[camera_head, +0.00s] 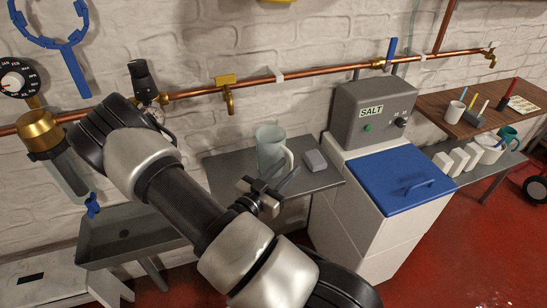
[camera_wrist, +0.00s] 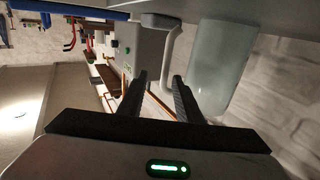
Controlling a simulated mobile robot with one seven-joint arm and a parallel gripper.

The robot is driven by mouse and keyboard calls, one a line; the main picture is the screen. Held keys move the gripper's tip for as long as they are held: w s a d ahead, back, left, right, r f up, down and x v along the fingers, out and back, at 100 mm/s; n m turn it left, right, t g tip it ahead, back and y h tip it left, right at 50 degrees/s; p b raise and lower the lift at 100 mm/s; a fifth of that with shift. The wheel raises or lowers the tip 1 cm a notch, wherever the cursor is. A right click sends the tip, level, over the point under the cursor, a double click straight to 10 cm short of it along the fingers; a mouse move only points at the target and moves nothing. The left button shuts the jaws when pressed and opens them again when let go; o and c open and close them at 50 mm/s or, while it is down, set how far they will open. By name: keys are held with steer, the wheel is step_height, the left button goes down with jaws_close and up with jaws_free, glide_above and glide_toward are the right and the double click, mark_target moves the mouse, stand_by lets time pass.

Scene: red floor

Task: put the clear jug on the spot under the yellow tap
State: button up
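The clear jug (camera_head: 268,150) stands upright on a grey shelf (camera_head: 228,171), its handle towards the right. The yellow tap (camera_head: 228,98) hangs from the copper pipe, left of the jug. The shelf below the tap looks bare; I see no distinct marked spot. My gripper (camera_head: 270,178) is open in front of the jug. In the wrist view the jug (camera_wrist: 218,66) lies sideways in the picture, and its handle is just ahead of the gap between the open fingers (camera_wrist: 160,84). I cannot tell whether a finger touches the handle.
A small grey block (camera_head: 315,160) sits right of the jug. Beyond it stand the grey SALT machine (camera_head: 372,112) and a blue-lidded white cabinet (camera_head: 395,178). A grey sink (camera_head: 125,238) is at lower left. The copper pipe runs along the wall above the shelf.

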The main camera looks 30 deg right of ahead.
steer(key=x, duration=0.8)
steer(key=shift+w+a+b, duration=0.2)
steer(key=shift+w+b, duration=0.2)
steer(key=shift+b, duration=0.05)
jaws_close()
